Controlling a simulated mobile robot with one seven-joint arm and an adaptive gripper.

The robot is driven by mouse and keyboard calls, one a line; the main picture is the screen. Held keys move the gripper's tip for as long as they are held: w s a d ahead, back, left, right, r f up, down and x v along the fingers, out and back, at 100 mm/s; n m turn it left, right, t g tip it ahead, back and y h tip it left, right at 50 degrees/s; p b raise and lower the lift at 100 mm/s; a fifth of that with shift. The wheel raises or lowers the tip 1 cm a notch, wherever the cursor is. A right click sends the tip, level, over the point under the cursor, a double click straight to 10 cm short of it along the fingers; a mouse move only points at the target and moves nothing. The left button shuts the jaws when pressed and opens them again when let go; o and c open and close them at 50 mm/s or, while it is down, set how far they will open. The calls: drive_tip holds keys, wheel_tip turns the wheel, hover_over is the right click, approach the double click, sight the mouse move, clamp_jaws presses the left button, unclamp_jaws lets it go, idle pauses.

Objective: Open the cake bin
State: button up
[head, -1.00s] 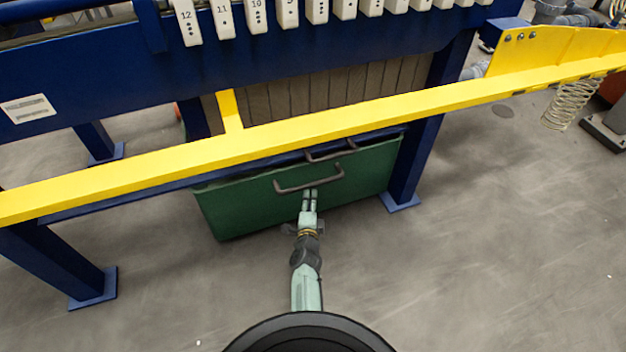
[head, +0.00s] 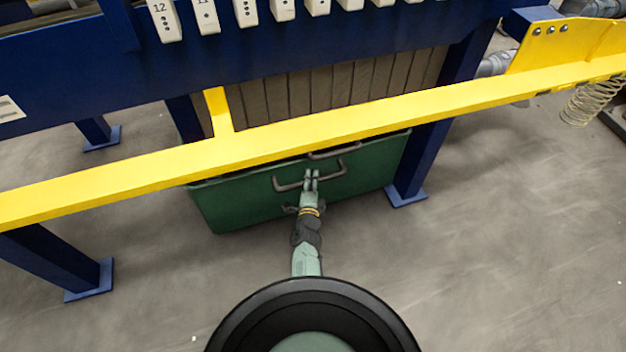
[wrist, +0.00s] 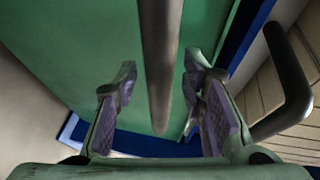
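The green cake bin (head: 235,205) stands under the blue press frame, behind the yellow rail. Its grey bar handle (head: 287,187) is on the front face. My gripper (head: 312,176) is at the middle of this handle. In the wrist view the handle bar (wrist: 160,60) runs between the two fingers of my gripper (wrist: 165,105), with a gap on each side. The fingers are open and do not appear to touch the bar. The bin's green face (wrist: 80,50) lies beyond the fingers.
The yellow rail (head: 300,130) crosses above the bin. A second dark handle (head: 335,153) sits near the bin's top edge and shows at right in the wrist view. Blue legs (head: 410,165) stand on both sides. The grey floor (head: 500,260) in front is clear.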

clamp_jaws()
idle(0.7)
